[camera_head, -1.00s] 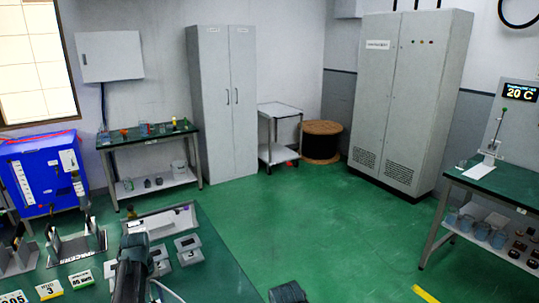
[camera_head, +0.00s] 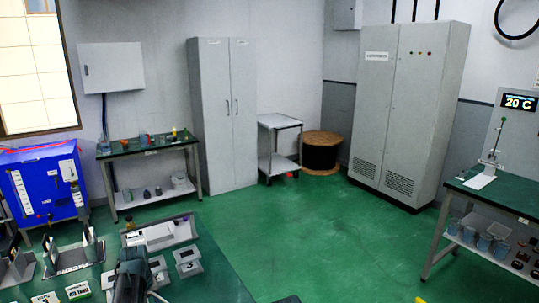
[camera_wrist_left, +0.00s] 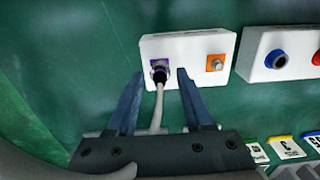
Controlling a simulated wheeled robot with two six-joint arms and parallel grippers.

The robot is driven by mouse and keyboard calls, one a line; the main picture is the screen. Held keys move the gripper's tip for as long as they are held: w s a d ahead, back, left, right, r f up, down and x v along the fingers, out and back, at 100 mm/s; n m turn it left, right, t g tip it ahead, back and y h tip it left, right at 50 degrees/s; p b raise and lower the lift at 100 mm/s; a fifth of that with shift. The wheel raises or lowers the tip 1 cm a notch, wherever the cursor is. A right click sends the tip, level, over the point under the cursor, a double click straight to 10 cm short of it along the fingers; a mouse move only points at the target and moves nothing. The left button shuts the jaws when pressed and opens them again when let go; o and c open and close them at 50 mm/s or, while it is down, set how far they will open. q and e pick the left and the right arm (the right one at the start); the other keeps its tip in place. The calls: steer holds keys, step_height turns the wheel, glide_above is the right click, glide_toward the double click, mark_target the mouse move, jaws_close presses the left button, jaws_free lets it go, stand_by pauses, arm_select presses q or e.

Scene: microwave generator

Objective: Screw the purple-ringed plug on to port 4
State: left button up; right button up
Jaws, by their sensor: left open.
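In the left wrist view a plug (camera_wrist_left: 159,74) with a dark body and purple ring sits at the purple square on a white box (camera_wrist_left: 190,43). A pale cable (camera_wrist_left: 157,108) runs from it back between my fingers. My left gripper (camera_wrist_left: 160,73) is open, its two fingers on either side of the plug and cable with gaps. Contact with either is not visible. An orange square with a metal connector (camera_wrist_left: 215,63) is on the same box. In the head view my left arm (camera_head: 132,270) hides its fingertips. I cannot identify port 4. My right gripper is out of view.
A second white box with a blue ring port (camera_wrist_left: 278,59) stands to the right in the wrist view. Number cards (camera_wrist_left: 286,148) lie at lower right. In the head view, small grey units (camera_head: 187,262) and a grey tray (camera_head: 160,233) stand on the green table (camera_head: 222,288).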

arm_select(q)
steer(key=shift+c, duration=0.4)
jaws_close()
stand_by(1.1)
steer(key=shift+r+p, duration=3.05)
steer(key=shift+d, duration=0.1)
steer(key=shift+s+d+f, duration=0.15)
steer(key=shift+s+d, duration=0.05)
steer(key=shift+d, duration=1)
steer(key=shift+s+d+f, duration=0.1)
steer(key=shift+s+d, duration=0.1)
steer(key=shift+d, duration=1)
steer(key=shift+s+d+f+b, duration=0.1)
steer(key=shift+s+d+b, duration=0.05)
steer(key=shift+d, duration=0.65)
steer(key=shift+s+d+f+b, duration=0.1)
steer(key=shift+d+b, duration=0.05)
steer(key=shift+d, duration=0.7)
steer(key=shift+s+d+b, duration=0.15)
steer(key=shift+d, duration=0.65)
